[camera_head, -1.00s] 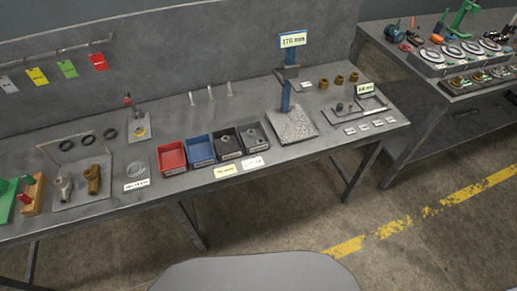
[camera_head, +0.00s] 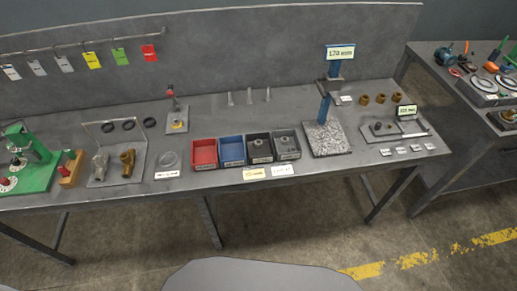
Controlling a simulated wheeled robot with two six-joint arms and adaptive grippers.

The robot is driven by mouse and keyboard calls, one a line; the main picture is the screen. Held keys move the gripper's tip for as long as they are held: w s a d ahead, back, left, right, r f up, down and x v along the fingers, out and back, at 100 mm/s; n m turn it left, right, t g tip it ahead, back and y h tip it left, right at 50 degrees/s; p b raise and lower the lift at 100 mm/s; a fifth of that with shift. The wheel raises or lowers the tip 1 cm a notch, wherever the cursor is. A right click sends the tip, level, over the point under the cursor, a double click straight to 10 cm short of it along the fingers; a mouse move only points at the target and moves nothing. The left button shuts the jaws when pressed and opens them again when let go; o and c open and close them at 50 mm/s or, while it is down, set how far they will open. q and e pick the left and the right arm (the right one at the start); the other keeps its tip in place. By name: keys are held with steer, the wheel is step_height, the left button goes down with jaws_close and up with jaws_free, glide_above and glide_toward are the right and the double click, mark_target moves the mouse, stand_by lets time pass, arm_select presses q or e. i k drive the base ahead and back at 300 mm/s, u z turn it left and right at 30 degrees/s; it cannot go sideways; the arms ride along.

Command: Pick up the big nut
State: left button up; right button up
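No part labelled as the big nut can be made out for certain. Several brown, ring-like or nut-like parts (camera_head: 381,98) stand behind that tray. Neither of my grippers is in view.
A long grey bench (camera_head: 330,168) spans the view. A red bin (camera_head: 205,163) and blue bin (camera_head: 232,161) stand left of the black one. A height stand (camera_head: 324,108) is right of the bins. Pipe fittings (camera_head: 127,162) and a green press (camera_head: 38,172) are at left. The floor in front is clear.

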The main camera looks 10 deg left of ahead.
mark_target(177, 122)
steer(key=k, duration=1.2)
steer(key=u, duration=0.75)
steer(key=i, duration=0.95)
steer(key=u, duration=0.2)
